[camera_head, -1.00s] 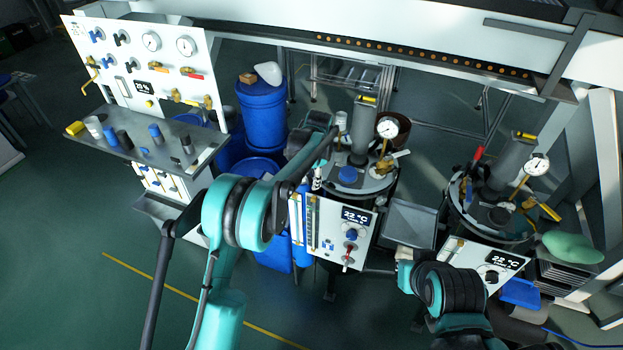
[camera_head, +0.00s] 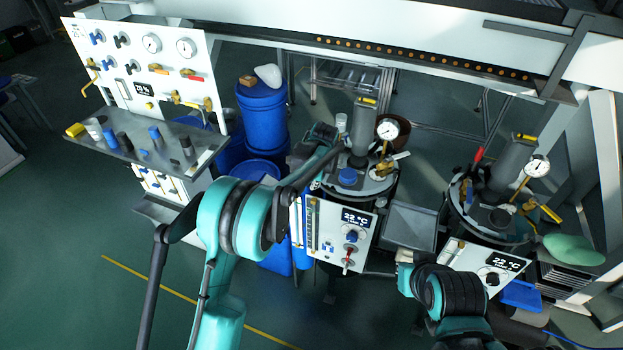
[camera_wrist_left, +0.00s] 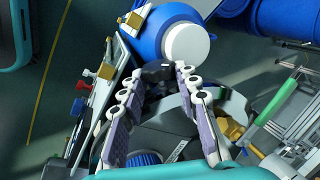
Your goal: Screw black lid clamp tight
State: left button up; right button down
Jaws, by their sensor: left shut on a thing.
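The black lid clamp (camera_wrist_left: 155,72) is at the rim of a grey round vessel lid in the left wrist view. My left gripper (camera_wrist_left: 159,70) is shut on it, with a finger on each side. The clamp's lower part and its contact with the rim are unclear. In the head view, the left vessel's lid (camera_head: 375,187) carries a blue cap (camera_head: 347,176), and my left wrist hides its left edge. The left fingertips and clamp cannot be made out there.
A pressure gauge (camera_head: 387,129) and a grey cylinder (camera_head: 363,125) rise from the left vessel. Its control panel (camera_head: 338,235) faces front. Blue drums (camera_head: 262,110) stand behind. A grey tray (camera_head: 409,227) sits between the vessels. A second vessel (camera_head: 490,218) stands at right.

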pick_arm(q)
jog(key=shift+s+d+f+t+y+b, duration=0.1)
jog(key=shift+s+f+t+y+b, duration=0.1)
jog(key=shift+t+y+b, duration=0.7)
jog(key=shift+s+d+f+t+y+b, duration=0.15)
jog(key=shift+t+b, duration=0.4)
jog(key=shift+t, duration=0.85)
jog(key=shift+a, duration=0.1)
jog(key=o, duration=1.2)
jog(key=shift+r, duration=0.1)
jog(key=v, duration=1.2)
